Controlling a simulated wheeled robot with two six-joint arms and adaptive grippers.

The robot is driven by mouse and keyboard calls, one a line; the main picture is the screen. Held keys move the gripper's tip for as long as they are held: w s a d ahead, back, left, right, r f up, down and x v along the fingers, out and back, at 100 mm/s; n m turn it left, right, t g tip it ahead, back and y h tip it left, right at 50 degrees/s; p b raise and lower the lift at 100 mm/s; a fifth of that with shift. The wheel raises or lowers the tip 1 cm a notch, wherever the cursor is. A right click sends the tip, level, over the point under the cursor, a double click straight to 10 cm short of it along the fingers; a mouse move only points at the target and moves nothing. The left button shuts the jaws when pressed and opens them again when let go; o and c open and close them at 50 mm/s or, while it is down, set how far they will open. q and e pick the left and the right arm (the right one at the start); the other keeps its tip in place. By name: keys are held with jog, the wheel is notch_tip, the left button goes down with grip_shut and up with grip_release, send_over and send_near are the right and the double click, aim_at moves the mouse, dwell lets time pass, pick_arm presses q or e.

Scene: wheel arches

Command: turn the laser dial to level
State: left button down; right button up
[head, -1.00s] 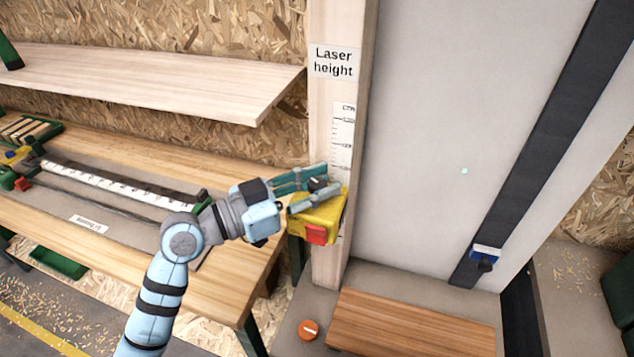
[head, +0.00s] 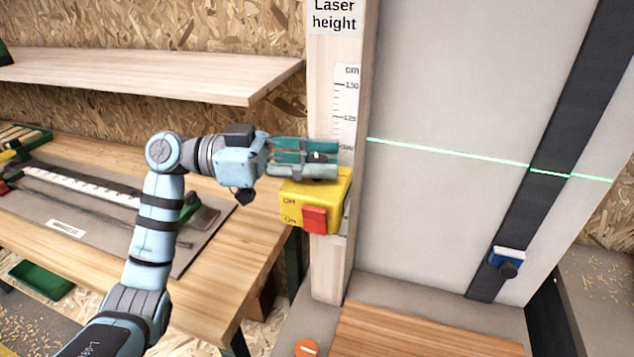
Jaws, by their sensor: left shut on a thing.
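The yellow laser box (head: 296,193) sits on the front of the wooden post, beside the height scale (head: 347,105). It has "Off" and "On" marks and a red switch (head: 315,219) on its front. My left gripper (head: 318,158) lies across the top of the box, its teal fingers shut on the small dark dial, which they mostly hide. A green laser line (head: 450,151) runs across the grey panel and the dark strip, sloping down to the right in the picture. My right gripper is out of view.
A workbench (head: 215,290) with a ruler and tools stands at left, under a wooden shelf (head: 170,75). A blue and black clamp-like part (head: 507,260) sits on the dark strip (head: 545,165). A wooden platform (head: 420,335) lies below the panel.

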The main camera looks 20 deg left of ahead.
aim_at(317, 158)
pick_arm(q)
jog(key=m+g, duration=0.1)
jog(key=g, duration=0.1)
jog(key=shift+m+g+b, duration=0.3)
jog(key=shift+m+b, duration=0.1)
jog(key=shift+m+g+b, duration=0.4)
jog(key=shift+m+g, duration=1)
jog(key=shift+g, duration=0.9)
jog(key=shift+g+y, duration=0.3)
jog(key=c, duration=1.2)
grip_release()
jog(key=shift+c, duration=0.2)
notch_tip(317, 158, up, 10)
jog(key=shift+r, duration=0.1)
